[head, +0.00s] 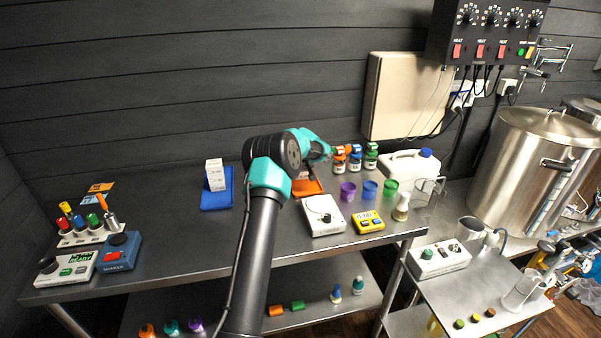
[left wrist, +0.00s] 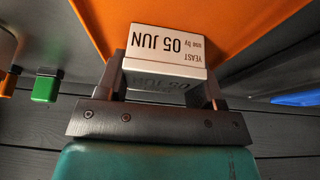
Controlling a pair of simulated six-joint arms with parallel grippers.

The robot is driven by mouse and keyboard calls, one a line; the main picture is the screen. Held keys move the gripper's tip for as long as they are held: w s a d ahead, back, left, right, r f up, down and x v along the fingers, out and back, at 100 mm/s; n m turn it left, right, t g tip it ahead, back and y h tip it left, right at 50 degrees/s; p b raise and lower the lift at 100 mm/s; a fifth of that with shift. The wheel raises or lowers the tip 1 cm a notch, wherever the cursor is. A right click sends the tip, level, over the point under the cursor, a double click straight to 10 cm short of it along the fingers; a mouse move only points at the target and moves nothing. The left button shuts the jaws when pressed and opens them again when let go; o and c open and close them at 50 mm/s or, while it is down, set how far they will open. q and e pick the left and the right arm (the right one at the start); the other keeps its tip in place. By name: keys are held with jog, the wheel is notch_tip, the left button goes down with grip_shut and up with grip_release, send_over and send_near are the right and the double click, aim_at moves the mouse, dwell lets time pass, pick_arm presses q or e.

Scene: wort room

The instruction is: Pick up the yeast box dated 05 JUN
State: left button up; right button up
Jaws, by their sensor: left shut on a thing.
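The white yeast box (left wrist: 165,45) shows in the left wrist view, with "YEAST use by 05 JUN" printed upside down on its face. My left gripper (left wrist: 164,70) is shut on it, one finger on each side. An orange tray (left wrist: 232,22) lies right behind the box in that view; I cannot tell whether the box touches it. In the head view the orange tray (head: 310,188) is partly covered by my left arm, which hides the gripper and most of the box. My right gripper is not in view.
White boxes (head: 214,174) stand on a blue mat (head: 217,200) left of my arm. Capped jars (head: 354,158), a white scale (head: 324,215), coloured cups (head: 369,190) and a white jug (head: 408,165) stand to the right. The bench between the blue mat and the left instruments is clear.

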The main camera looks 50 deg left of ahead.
pick_arm(q)
notch_tip(320, 180, up, 10)
dwell(0.6)
jog(key=shift+s, duration=0.1)
